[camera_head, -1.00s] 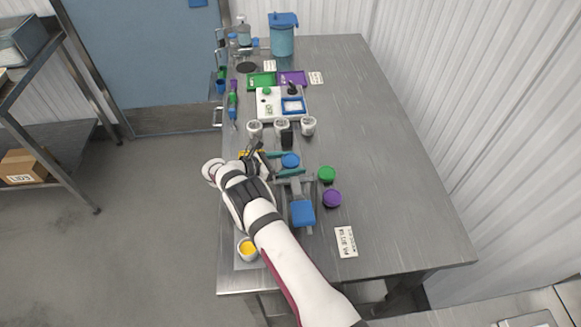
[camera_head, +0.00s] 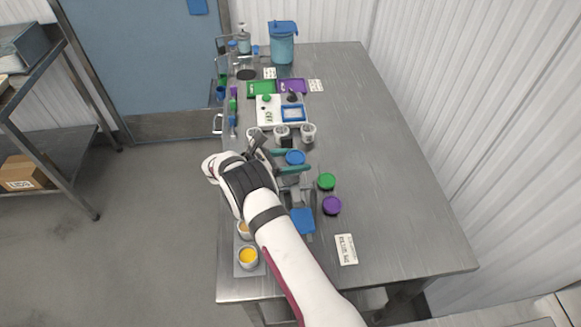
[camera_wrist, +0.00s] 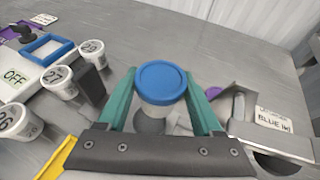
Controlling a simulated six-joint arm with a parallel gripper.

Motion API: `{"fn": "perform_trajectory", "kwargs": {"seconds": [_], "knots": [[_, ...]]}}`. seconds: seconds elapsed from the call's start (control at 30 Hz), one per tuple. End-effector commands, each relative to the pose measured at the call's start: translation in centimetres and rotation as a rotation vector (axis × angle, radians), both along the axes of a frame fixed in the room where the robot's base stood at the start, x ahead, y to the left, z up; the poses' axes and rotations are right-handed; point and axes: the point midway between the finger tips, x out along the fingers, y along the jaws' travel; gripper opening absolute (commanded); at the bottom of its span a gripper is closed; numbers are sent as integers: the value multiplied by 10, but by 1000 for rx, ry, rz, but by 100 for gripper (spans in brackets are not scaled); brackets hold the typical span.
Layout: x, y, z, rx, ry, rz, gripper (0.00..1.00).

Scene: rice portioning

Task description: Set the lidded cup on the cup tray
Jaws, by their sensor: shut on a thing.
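The cup with a blue lid (camera_wrist: 162,82) is between the two teal fingers of my gripper (camera_wrist: 165,95), which are shut on its sides. It looks upright, with the lid on top. In the head view the blue lid (camera_head: 295,157) shows between the teal fingers, beside the grey press (camera_head: 302,195). The cup seems raised over a grey round part in the wrist view, but the exact gap is unclear. A green tray (camera_head: 261,88) and a purple tray (camera_head: 291,85) lie farther back; I cannot tell which surface is the cup tray.
The press has a blue handle pad (camera_head: 303,221). A green lid (camera_head: 326,181) and a purple lid (camera_head: 332,205) lie to its right. Several white numbered cups (camera_wrist: 60,82) and a white scale (camera_head: 268,112) stand beyond. A yellow edge (camera_wrist: 55,158) shows lower left.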

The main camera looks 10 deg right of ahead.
Motion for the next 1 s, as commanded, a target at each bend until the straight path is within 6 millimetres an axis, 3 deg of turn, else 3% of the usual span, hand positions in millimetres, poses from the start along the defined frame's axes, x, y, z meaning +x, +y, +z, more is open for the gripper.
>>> {"fn": "perform_trajectory", "kwargs": {"seconds": [0.3,0.5,0.57,0.73,0.9,1.0], "knots": [[-34,-66,45,2,-2,-2,11],[-42,-85,62,1,-2,41,11],[-36,-81,66,0,0,126,11],[-18,-39,65,2,6,470,11],[-20,5,52,3,6,722,11],[-20,23,44,3,2,781,11]]}}
